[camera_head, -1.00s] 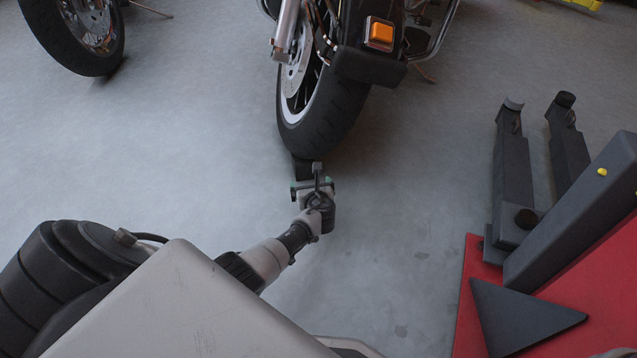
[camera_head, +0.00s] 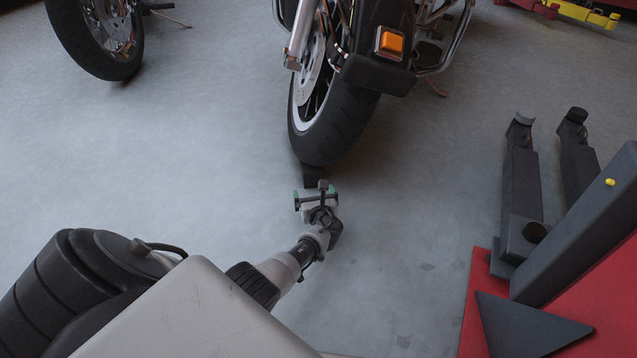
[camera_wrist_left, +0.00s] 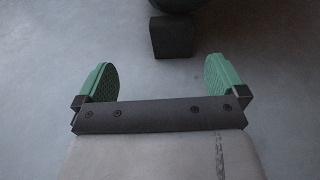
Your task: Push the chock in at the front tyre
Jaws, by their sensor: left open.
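The front tyre (camera_head: 338,130) belongs to the black motorcycle at the top middle of the head view; its dark lower edge also shows at the top of the left wrist view (camera_wrist_left: 178,5). The chock (camera_head: 312,176) is a small black block on the floor at the near foot of the tyre; in the left wrist view the chock (camera_wrist_left: 172,37) is beneath the tyre's edge, and I cannot tell whether they touch. My left gripper (camera_head: 314,196), with green finger pads, is open and empty. It is just short of the chock, with floor between its fingertips (camera_wrist_left: 161,75) and the block. My right gripper is not in view.
A red lift base (camera_head: 478,300) with dark grey arms (camera_head: 522,180) stands at the right. Another motorcycle's wheel (camera_head: 95,38) is at the top left. Yellow and red equipment (camera_head: 575,10) is at the far top right. The floor around the chock is clear.

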